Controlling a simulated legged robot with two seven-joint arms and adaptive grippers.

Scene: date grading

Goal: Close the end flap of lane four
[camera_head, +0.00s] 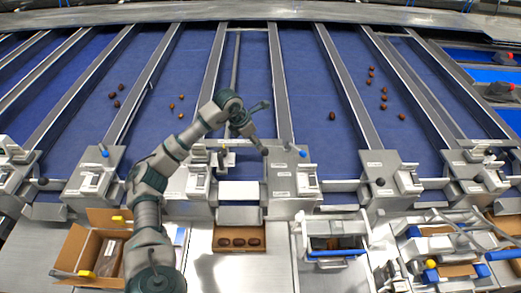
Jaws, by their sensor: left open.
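My left gripper (263,127) is open and empty, with its fingers spread. It is above the end of the middle blue lane (254,80), close to the blue-knobbed end post (290,182). A pale flap-like plate (238,191) is at this lane's front end, below the gripper. A small upright handle (224,157) stands just left of the gripper. The gripper appears apart from the plate; contact with the post is unclear. Lane labels are too small to read, so I cannot tell which is lane four. My right gripper is not in view.
Dark dates (384,98) lie scattered on neighbouring lanes. Grey rails (341,83) divide the lanes. A small carton (239,250) with several dates sits below the middle lane. An open carton (77,249) stands left, and a metal-framed bin (337,252) stands right.

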